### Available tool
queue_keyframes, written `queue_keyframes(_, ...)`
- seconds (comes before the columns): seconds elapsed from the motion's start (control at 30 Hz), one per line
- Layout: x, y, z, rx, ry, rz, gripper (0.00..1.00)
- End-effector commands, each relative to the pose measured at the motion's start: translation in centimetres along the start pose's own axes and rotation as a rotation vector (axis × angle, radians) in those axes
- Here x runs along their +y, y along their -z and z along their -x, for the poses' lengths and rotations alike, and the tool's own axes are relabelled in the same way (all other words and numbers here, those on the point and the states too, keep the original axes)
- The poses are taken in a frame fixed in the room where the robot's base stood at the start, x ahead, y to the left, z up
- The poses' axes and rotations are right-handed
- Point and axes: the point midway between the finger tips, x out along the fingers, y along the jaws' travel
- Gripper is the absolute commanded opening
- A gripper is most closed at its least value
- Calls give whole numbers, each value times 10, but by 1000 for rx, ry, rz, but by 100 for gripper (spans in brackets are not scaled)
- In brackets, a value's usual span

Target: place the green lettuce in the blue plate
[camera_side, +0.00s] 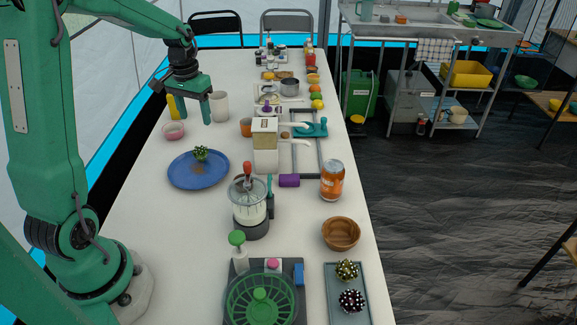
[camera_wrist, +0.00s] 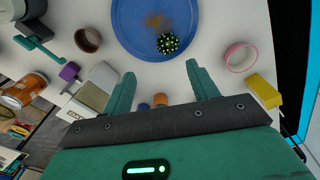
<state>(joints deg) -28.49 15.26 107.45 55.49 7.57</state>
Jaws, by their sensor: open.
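A small dark green, pale-speckled clump that looks like the lettuce (camera_side: 200,153) sits on the blue plate (camera_side: 183,178), toward the plate's back. In the wrist view the lettuce (camera_wrist: 168,43) lies inside the rim of the plate (camera_wrist: 128,35), apart from my fingers. A brownish patch shows on the plate beside it. My gripper (camera_side: 192,115) is open and empty, raised above the table just behind the plate. In the wrist view both fingers of my gripper (camera_wrist: 161,75) are spread, with nothing held between them.
A pink-rimmed bowl (camera_side: 174,131), a yellow block (camera_wrist: 265,90) and a pale cup (camera_side: 220,106) stand near my gripper. A brown cup (camera_side: 246,127), a dispenser (camera_side: 265,150) and a glass jar (camera_side: 248,203) stand right of the plate. The table's front left is clear.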

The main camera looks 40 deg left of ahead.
Motion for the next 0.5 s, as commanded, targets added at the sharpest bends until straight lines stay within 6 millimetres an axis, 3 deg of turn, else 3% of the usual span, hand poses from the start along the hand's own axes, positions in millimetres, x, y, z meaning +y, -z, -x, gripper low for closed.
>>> queue_keyframes(0.27, 45, -33, 46, 97, 3, -77, 59)
queue_keyframes(0.5, 81, -75, 79, 191, -6, -149, 59)
